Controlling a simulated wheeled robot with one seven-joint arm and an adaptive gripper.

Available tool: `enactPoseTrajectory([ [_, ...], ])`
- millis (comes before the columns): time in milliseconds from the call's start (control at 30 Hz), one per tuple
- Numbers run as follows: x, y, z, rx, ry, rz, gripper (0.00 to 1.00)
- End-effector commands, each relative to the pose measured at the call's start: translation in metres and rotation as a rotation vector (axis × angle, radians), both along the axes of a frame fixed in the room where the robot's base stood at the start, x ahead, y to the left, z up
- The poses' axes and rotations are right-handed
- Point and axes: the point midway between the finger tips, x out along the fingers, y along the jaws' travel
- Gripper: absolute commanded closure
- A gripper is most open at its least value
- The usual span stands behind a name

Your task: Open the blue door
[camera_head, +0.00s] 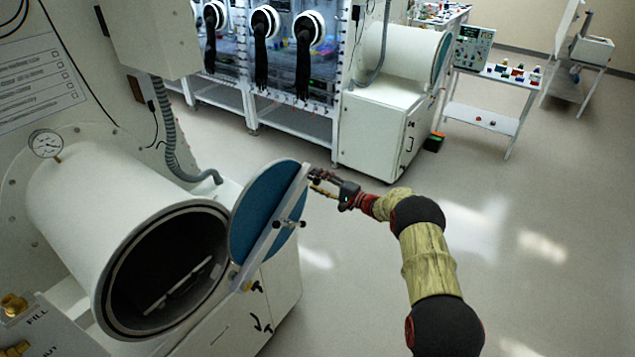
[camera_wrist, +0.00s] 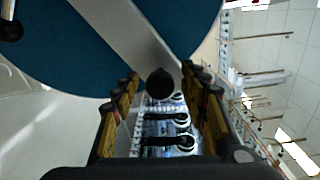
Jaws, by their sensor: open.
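The blue door (camera_head: 262,203) is a round disc with a pale bar across it, standing swung away from the white cylinder chamber (camera_head: 120,215). The chamber's dark round mouth is uncovered, and a tray shows inside. My gripper (camera_head: 318,182) is at the upper right end of the door's bar, with its fingers pointing toward it. In the wrist view the blue door (camera_wrist: 75,50) fills the top, and a dark round knob on the bar sits between or just beyond my open fingers (camera_wrist: 160,100). I cannot tell whether the fingers touch the knob.
A pressure gauge (camera_head: 46,144) and grey hose (camera_head: 172,140) are by the chamber. White gloveboxes with black gloves (camera_head: 262,45) line the back. A second chamber (camera_head: 402,52) stands on a white cabinet. A cart (camera_head: 490,85) is at back right. The floor right of the door is clear.

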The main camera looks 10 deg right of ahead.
Motion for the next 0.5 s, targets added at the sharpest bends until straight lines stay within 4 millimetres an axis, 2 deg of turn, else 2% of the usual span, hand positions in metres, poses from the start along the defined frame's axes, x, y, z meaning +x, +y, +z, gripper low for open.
enactPoseTrajectory([
  [133, -0.001, -0.002, 0.000, 0.000, 0.000, -0.001, 0.56],
  [267, -0.009, -0.012, 0.000, 0.000, 0.000, -0.002, 0.56],
  [500, -0.039, -0.048, 0.001, 0.000, 0.000, -0.004, 0.56],
])
